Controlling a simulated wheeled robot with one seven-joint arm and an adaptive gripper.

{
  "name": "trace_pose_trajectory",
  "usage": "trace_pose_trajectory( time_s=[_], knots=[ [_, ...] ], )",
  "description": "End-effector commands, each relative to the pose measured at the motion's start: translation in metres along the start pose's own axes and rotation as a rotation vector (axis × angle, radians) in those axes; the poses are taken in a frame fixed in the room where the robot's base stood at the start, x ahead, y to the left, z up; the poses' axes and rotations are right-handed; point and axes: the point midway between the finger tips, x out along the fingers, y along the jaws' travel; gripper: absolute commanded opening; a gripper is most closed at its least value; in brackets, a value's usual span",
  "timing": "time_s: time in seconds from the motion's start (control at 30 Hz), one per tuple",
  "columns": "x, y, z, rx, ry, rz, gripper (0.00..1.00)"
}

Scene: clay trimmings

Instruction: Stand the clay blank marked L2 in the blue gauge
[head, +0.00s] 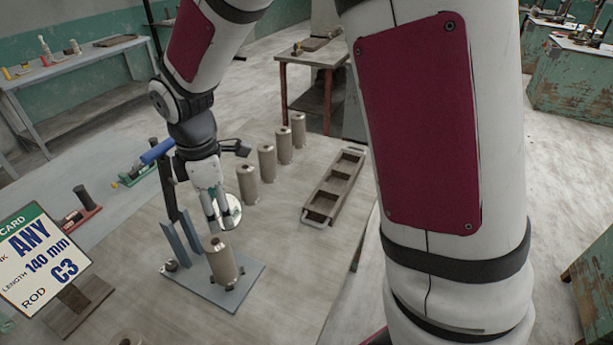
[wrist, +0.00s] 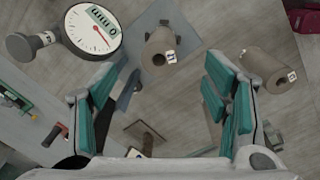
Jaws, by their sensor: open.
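My gripper (head: 217,222) points down just above a tan clay blank (head: 222,262), with its fingers apart and nothing between them. That blank stands upright on the grey-blue base plate (head: 250,285) of the gauge, beside its blue upright bracket (head: 178,243). In the wrist view, teal finger pads (wrist: 165,105) frame empty space. A labelled blank (wrist: 158,42) shows beyond them, near the blue bracket (wrist: 127,88) and the round dial (wrist: 93,27). A second labelled blank (wrist: 265,70) is further right. Their labels are too small to read, so I cannot tell which is L2.
Several blanks (head: 248,185) stand in a row behind. A compartment tray (head: 318,218) lies to their right. A card (head: 42,258) reads "ANY", "140 mm", "C3". Another blank (head: 128,339) shows at the bottom edge. Bare tabletop (head: 285,245) lies right of the plate.

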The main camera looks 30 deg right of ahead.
Motion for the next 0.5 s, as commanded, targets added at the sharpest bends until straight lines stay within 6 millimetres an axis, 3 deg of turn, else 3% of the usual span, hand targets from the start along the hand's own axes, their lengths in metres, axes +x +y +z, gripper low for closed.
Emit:
trace_pose_trajectory(
  time_s=[0.03,0.2,0.5],
  knots=[
    [-0.022,-0.004,0.011,0.076,-0.002,0.036,0.69],
    [-0.078,-0.029,0.045,0.369,0.01,0.125,0.69],
    [-0.149,-0.093,0.096,0.886,0.124,0.25,0.69]
  ],
)
